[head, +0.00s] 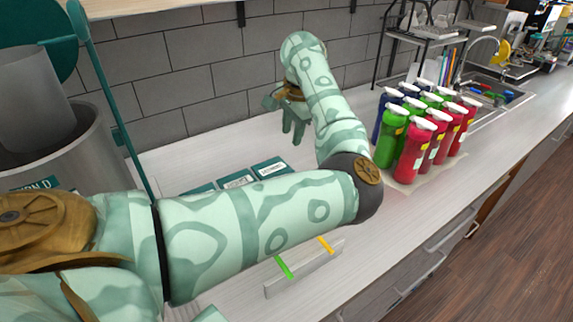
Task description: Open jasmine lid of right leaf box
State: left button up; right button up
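Several teal lids with white labels lie in a row on the counter, partly hidden behind my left arm. The rightmost lid (270,168) shows best and looks flat. Another labelled lid (237,181) is left of it, and a further one (200,190) is mostly covered. The labels are too small to read surely, so I cannot tell which is jasmine. The box bodies are hidden. My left gripper (288,122) hangs behind and above the rightmost lid, near the tiled wall, apart from the lids. Its finger opening is not clear. My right gripper is out of view.
Green, red and blue bottles with white tops (415,135) stand on a mat to the right. A low holder with green and orange strips (305,268) is at the counter's front. A large grey container (85,150) stands left.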

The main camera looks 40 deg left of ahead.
pick_arm(q)
jog(key=a+f, duration=0.1)
jog(key=f, duration=0.8)
jog(key=a+f, duration=0.1)
jog(key=f, duration=0.3)
jog(key=shift+w+a+f, duration=0.3)
jog(key=shift+f, duration=0.05)
jog(key=shift+c, duration=0.3)
jog(key=shift+r, duration=0.1)
grip_shut()
